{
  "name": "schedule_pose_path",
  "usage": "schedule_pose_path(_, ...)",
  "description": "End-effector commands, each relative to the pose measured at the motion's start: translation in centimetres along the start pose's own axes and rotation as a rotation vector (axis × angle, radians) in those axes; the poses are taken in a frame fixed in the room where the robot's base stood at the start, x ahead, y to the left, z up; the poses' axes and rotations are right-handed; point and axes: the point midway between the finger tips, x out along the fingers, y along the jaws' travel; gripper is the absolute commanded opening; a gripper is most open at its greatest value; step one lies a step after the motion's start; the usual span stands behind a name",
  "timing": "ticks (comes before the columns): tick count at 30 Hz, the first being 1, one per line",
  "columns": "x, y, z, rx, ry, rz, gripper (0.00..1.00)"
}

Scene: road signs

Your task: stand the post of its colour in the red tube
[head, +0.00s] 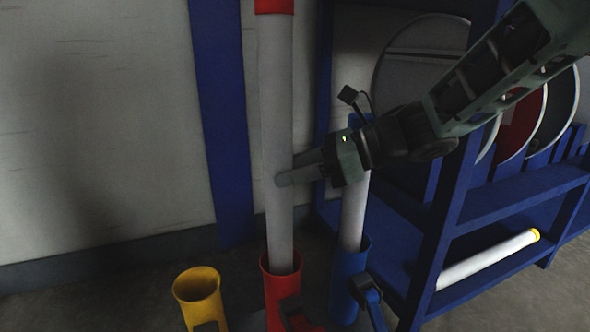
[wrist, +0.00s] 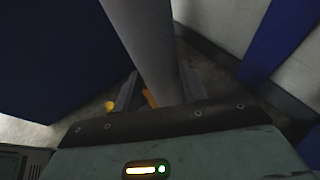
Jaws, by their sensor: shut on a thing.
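The post with a red band (head: 275,120) stands upright in the head view, its lower end inside the mouth of the red tube (head: 280,295). How deep it sits in the tube is hidden. My gripper (head: 297,172) is shut on this post at about mid-height, coming from the right. In the wrist view the grey post (wrist: 145,45) runs between the fingers of my gripper (wrist: 155,90).
A yellow tube (head: 199,292) stands empty to the left. A blue tube (head: 349,270) to the right holds another grey post (head: 353,215). A yellow-ended post (head: 490,258) lies on the blue rack (head: 520,200), which holds round signs. A pale wall is behind.

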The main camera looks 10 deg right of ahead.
Motion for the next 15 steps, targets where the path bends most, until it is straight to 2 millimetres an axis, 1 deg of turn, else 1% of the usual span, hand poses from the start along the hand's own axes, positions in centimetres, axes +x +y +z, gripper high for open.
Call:
schedule_pose_path(1, 0.5, 0.0, -1.3, -0.002, -0.002, 0.0, 0.03)
schedule_pose_path(9, 1.9, 0.1, -4.9, -0.001, -0.002, 0.001, 0.03)
schedule_pose_path(11, 1.9, 0.1, -5.1, 0.004, -0.001, 0.003, 0.03)
schedule_pose_path(15, 2.6, 0.1, -7.0, 0.005, -0.001, 0.003, 0.03)
